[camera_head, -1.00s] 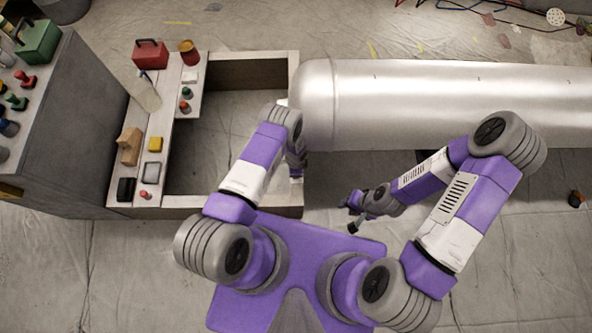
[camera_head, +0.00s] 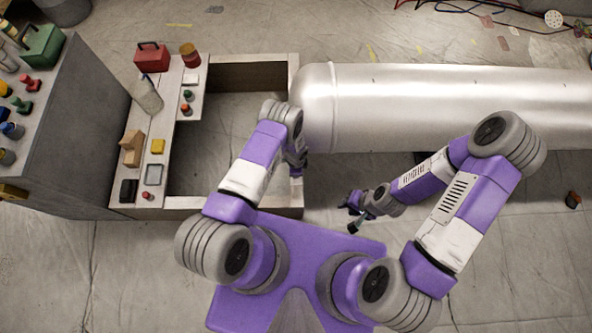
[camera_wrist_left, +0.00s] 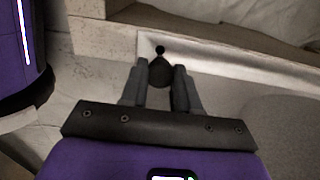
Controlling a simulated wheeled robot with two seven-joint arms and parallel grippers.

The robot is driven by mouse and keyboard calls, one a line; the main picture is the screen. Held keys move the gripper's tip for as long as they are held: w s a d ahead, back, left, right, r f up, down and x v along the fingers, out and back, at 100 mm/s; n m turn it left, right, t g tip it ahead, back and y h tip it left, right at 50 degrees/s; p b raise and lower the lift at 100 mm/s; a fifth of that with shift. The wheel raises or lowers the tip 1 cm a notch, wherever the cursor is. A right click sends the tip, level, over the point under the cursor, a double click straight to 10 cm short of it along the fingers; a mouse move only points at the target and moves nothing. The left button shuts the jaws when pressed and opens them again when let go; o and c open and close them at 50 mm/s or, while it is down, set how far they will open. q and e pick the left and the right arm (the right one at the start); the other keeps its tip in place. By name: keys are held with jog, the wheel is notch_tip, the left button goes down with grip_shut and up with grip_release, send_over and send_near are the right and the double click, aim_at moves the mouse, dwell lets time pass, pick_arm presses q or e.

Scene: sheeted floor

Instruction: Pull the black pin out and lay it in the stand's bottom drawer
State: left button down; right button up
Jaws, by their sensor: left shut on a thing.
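My left gripper (camera_wrist_left: 161,82) is shut on a dark pin-like piece (camera_wrist_left: 160,70) with a small round black tip, seen between the fingers in the left wrist view. It is beside a pale edge and corner. In the head view, my left gripper (camera_head: 296,160) is by the right end of a pale open frame (camera_head: 250,205), mostly hidden by its own wrist. My right gripper (camera_head: 353,213) is low over the floor with its fingers apart. A grey stand (camera_head: 90,120) is at the left; I cannot make out its bottom drawer.
A large silver cylinder (camera_head: 450,105) lies across the back right. A green box (camera_head: 44,46) is on the stand. Floor at the lower right is clear.

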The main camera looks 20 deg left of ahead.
pick_arm(q)
jog(key=shift+r, duration=0.15)
jog(key=shift+r+p, duration=1.35)
jog(key=shift+r, duration=0.65)
